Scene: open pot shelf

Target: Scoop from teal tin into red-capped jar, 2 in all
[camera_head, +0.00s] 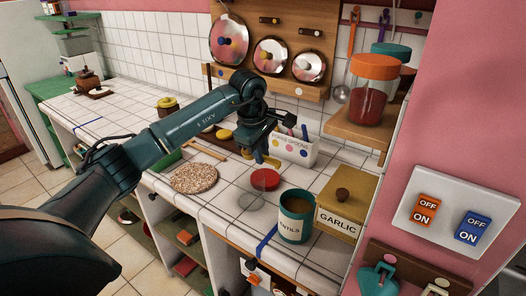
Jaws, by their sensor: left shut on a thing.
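The teal tin (293,226), labelled lentils, stands open near the counter's front edge, with brown contents visible. A red cap (265,180) shows left of it and farther back. A clear glass shape (250,202) is just in front of the cap; I cannot tell whether the cap sits on it. My left gripper (266,150) is above and behind the cap, shut on a small yellowish thing (269,160), perhaps a scoop; its bowl is not clear. My right gripper is out of view.
A garlic box (340,220) stands right of the tin. A white box of utensils (295,149) is behind. A round speckled board (194,178) lies left. An orange-lidded jar (369,101) stands on the right shelf. Blue tape (266,242) marks the counter front.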

